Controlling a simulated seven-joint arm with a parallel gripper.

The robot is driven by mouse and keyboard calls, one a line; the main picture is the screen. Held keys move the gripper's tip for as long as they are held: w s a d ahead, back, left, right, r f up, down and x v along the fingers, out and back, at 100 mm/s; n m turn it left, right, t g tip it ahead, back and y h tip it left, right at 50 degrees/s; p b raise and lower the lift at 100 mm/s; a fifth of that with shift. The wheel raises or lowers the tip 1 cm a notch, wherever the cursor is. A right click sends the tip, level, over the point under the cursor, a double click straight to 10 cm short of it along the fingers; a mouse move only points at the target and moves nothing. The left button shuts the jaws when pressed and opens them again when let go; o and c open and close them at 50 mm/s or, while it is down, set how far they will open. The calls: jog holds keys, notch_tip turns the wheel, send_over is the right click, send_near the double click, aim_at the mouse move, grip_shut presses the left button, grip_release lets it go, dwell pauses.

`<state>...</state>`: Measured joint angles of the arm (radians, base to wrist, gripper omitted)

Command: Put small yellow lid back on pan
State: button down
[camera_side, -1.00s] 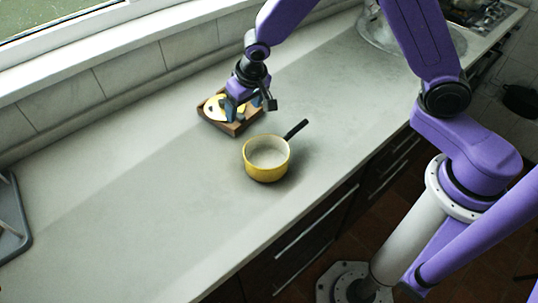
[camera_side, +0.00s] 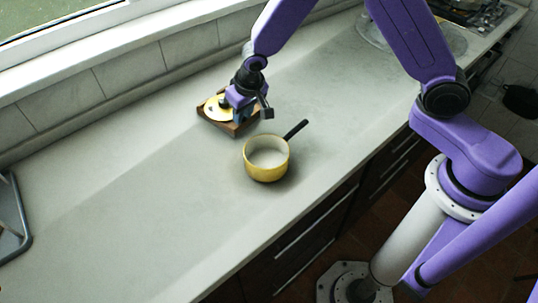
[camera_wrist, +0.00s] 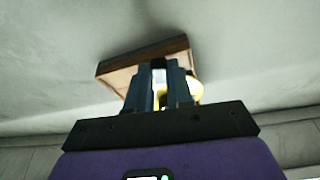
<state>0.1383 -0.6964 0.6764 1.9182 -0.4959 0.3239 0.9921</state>
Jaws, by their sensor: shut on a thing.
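The small yellow lid (camera_side: 214,111) has a pale top and a yellow rim, and is at the wooden tray near the back of the counter. My gripper (camera_side: 236,101) is at the lid's right side and is shut on it. In the wrist view my gripper (camera_wrist: 161,85) points at the tray, and a yellow part of the lid (camera_wrist: 195,90) shows beside the fingers. Whether the lid touches the tray cannot be told. The yellow pan (camera_side: 266,169) stands upright and uncovered on the counter, with its dark handle pointing to the upper right.
The wooden tray (camera_side: 238,130) sits behind and left of the pan; it also shows in the wrist view (camera_wrist: 118,79). A grey rack (camera_side: 12,225) is at the counter's left end. A glass-like dish (camera_side: 375,35) lies far back right. The counter left of the pan is clear.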

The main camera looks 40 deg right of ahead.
dwell(0.3)
jog(key=shift+r, duration=2.25)
jog(key=s+d+r+n+y, duration=0.1)
jog(key=s+r+n, duration=0.15)
jog(key=s, duration=0.75)
jog(key=s+r+n+y, duration=0.1)
jog(key=s+n, duration=0.3)
jog(key=s, duration=0.6)
jog(key=shift+g, duration=0.3)
jog(key=shift+s+d+f, duration=0.1)
jog(key=shift+d+f, duration=0.05)
jog(key=shift+f, duration=2)
jog(key=shift+f, duration=0.65)
jog(key=c, duration=0.9)
grip_release()
